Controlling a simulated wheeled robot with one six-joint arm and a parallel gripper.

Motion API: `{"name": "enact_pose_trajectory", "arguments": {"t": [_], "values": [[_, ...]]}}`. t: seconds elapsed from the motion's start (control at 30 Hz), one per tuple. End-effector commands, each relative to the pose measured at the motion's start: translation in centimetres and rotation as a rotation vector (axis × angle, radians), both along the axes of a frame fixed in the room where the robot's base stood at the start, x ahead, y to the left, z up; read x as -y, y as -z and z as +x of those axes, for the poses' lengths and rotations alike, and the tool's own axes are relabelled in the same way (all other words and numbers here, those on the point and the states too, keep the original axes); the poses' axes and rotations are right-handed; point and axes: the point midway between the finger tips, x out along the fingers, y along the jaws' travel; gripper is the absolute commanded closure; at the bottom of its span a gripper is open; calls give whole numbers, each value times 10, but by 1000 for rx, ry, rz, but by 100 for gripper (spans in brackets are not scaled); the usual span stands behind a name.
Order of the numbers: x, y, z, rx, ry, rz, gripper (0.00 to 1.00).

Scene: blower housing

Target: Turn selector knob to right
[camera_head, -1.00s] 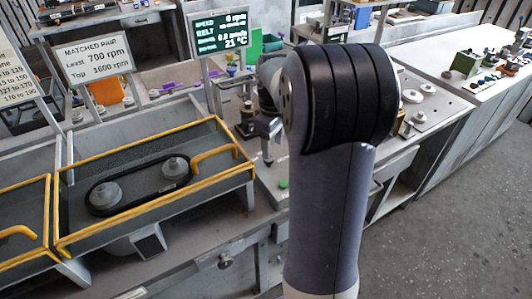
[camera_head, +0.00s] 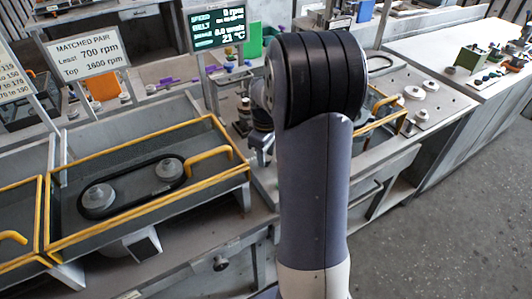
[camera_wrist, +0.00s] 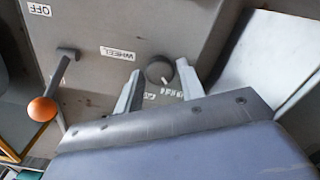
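The selector knob (camera_wrist: 159,69) is a small round dark knob on a grey panel in the wrist view. A light pointer mark shows at its lower right edge. A WHEEL label is at its upper left and a partly covered printed scale lies below it. My gripper (camera_wrist: 159,70) is open, with one finger on each side of the knob. I cannot tell whether either finger touches it. In the head view my arm hides the knob and most of the gripper.
A lever with an orange ball (camera_wrist: 42,109) sticks out left of the knob, near an OFF label (camera_wrist: 40,9). In the head view, a yellow-railed tray with a belt on two pulleys (camera_head: 130,187) stands at left. A readout display (camera_head: 217,27) stands behind.

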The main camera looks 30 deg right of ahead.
Motion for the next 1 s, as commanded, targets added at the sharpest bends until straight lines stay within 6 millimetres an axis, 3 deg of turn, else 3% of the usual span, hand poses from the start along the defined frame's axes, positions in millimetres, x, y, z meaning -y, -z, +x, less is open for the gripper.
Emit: {"name": "enact_pose_trajectory", "arguments": {"t": [0.37, 0.67, 1.0], "values": [[0, 0, 0, 0, 0, 0, 93], [0, 0, 0, 0, 42, 0, 93], [0, 0, 0, 0, 270, 0, 93]]}}
